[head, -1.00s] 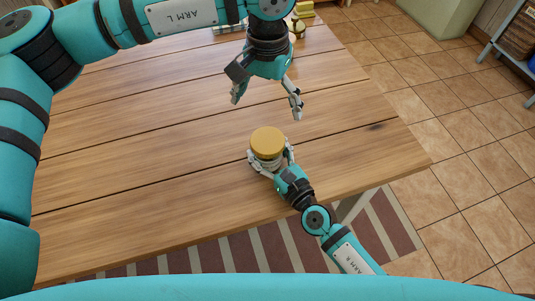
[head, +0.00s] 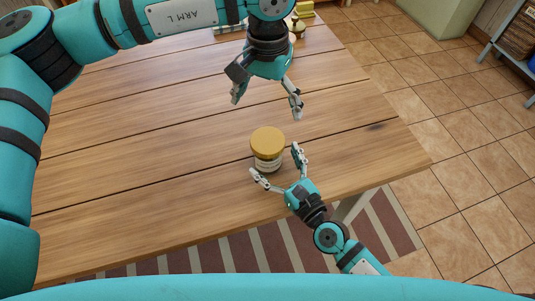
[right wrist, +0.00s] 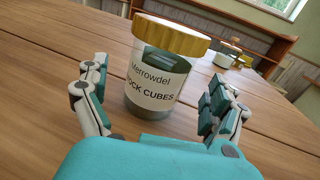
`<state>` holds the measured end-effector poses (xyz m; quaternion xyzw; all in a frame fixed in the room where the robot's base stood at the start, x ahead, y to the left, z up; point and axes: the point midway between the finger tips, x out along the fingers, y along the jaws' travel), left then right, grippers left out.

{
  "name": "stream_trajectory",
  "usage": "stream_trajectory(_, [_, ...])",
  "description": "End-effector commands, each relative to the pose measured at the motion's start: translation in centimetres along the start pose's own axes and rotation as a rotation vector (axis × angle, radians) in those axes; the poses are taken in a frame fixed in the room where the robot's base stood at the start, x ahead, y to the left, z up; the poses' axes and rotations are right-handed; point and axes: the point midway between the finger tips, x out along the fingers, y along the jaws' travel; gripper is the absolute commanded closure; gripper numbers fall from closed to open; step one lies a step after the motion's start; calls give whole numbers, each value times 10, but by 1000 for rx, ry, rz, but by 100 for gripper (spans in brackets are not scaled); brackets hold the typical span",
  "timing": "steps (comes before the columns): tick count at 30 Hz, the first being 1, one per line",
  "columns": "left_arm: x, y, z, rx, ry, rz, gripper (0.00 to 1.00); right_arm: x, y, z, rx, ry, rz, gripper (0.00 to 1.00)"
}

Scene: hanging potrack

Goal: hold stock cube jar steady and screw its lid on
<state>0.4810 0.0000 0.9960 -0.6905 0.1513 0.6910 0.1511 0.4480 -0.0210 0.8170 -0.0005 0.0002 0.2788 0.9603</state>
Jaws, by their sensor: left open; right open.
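The stock cube jar (head: 268,162) stands upright on the wooden table, with its yellow-brown lid (head: 267,139) sitting on top. In the right wrist view the clear jar (right wrist: 153,90) has a white label, and the wooden-looking lid (right wrist: 171,35) covers its mouth; I cannot tell how tightly it sits. My right gripper (head: 277,163) is open just in front of the jar, fingers spread toward its two sides without gripping it. My left gripper (head: 267,105) is open and empty, pointing down above the table, behind and above the jar.
The wooden table (head: 130,190) is largely clear around the jar. A small pale pot (head: 298,28) and yellow items (head: 304,9) are at the far edge. A striped rug (head: 240,250) lies on the tiled floor in front.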

Motion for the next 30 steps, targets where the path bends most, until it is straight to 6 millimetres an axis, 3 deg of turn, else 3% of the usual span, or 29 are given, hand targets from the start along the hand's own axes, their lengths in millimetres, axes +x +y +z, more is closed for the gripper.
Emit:
stream_trajectory(6, [0, 0, 0, 0, 0, 0, 0, -48, 0, -1, -2, 4, 4, 4])
stream_trajectory(12, [0, 0, 0, 0, 0, 0, 0, -72, 0, -1, -1, 3, 2, 4])
stream_trajectory(30, [0, 0, 0, 0, 0, 0, 0, -77, 0, 0, 1, 0, 0, 4])
